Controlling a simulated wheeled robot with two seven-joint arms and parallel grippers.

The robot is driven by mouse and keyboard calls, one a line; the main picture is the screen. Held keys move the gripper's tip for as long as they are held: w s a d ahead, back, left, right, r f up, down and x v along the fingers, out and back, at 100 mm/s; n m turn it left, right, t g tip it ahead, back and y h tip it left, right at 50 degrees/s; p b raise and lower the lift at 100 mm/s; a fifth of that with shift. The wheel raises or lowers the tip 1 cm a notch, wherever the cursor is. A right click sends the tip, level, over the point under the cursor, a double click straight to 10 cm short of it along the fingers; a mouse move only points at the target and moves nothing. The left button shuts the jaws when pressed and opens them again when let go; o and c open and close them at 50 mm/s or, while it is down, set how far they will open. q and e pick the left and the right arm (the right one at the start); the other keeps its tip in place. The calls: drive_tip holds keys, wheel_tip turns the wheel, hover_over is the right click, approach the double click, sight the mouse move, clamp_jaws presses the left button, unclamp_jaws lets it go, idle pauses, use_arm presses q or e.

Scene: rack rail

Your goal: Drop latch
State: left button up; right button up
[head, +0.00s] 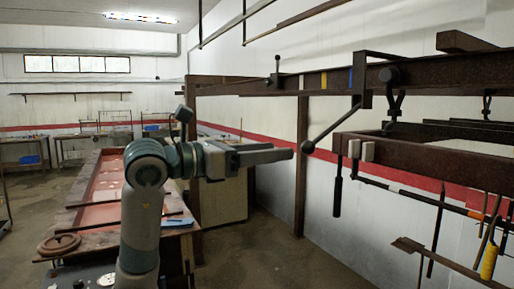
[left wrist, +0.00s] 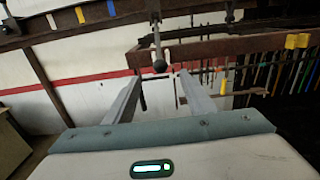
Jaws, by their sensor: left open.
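A dark latch lever (head: 335,124) with a round ball knob (head: 308,147) hangs from a bracket on the brown overhead rail (head: 425,70). It slopes down to the left in the head view. My left gripper (head: 290,153) points right, level with the knob, its fingertips just short of it. In the left wrist view the knob (left wrist: 160,65) appears between the two open fingers (left wrist: 161,76), near their tips, with the lever rising above it. Nothing is held. Whether the fingers touch the knob cannot be told. My right gripper is not in view.
A lower brown beam (head: 430,160) carries white blocks and hanging tools at the right. A smaller upright lever (head: 277,70) stands farther along the rail. A brown post (head: 301,165) stands behind the gripper. A red-topped workbench (head: 105,185) lies left behind my arm.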

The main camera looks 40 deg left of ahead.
sight(302, 148)
use_arm(q)
drive_tip(key=p+x, duration=0.2)
drive_tip(key=x, duration=0.6)
drive_tip(key=shift+w+d, duration=0.2)
drive_tip(key=shift+w, duration=0.1)
drive_tip(key=shift+x, duration=0.75)
drive_tip(key=c, duration=0.9)
